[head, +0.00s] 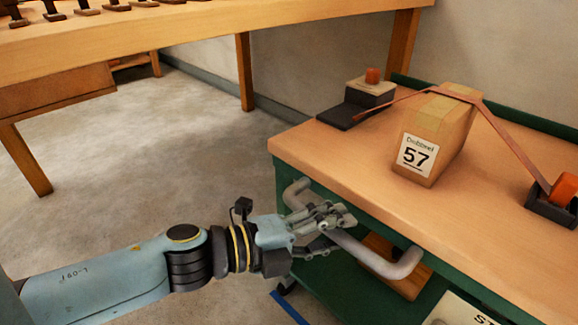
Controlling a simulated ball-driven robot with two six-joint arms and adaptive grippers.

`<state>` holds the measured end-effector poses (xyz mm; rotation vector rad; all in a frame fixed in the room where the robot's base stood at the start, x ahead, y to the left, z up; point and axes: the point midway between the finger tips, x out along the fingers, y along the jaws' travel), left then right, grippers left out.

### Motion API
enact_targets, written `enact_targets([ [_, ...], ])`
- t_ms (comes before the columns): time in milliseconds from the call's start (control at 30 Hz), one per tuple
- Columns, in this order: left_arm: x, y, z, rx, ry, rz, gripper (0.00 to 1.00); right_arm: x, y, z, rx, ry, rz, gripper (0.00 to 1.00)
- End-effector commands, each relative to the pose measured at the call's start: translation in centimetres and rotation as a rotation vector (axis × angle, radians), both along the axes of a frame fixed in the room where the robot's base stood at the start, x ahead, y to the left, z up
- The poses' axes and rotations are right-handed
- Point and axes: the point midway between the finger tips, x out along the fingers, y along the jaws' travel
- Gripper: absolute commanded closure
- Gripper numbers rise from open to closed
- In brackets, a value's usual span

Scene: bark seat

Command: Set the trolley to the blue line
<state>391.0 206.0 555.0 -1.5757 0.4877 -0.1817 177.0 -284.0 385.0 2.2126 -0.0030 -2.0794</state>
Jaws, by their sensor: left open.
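The trolley (300,147) has a wooden top and a green frame, and stands at the right. A grey bar handle (360,255) runs along its near left side. My left gripper (335,228) is open at the handle, with its fingers around or just over the bar; I cannot tell whether they touch it. A short piece of the blue line (289,308) shows on the floor below the handle, partly hidden by the trolley. My right gripper is not in view.
A taped carton marked 57 (437,135) sits on the trolley under a brown strap (505,138) between two dark blocks with orange knobs. A wooden bench (180,30) stands at the back left. The grey floor (130,170) between is clear.

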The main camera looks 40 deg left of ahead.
Motion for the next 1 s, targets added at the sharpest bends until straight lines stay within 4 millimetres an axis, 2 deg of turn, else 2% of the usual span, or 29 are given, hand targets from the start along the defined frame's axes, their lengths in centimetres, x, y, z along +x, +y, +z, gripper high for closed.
enact_targets([
  [600, -8.8, 4.0, 1.6, 0.003, 0.006, -0.003, 0.56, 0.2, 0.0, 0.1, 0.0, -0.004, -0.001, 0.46],
  [800, -10.2, 4.7, 1.9, 0.003, 0.004, -0.003, 0.56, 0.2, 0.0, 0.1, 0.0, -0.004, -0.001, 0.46],
  [1000, -10.6, 4.9, 2.0, 0.003, 0.002, -0.001, 0.56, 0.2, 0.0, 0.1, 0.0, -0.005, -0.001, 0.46],
])
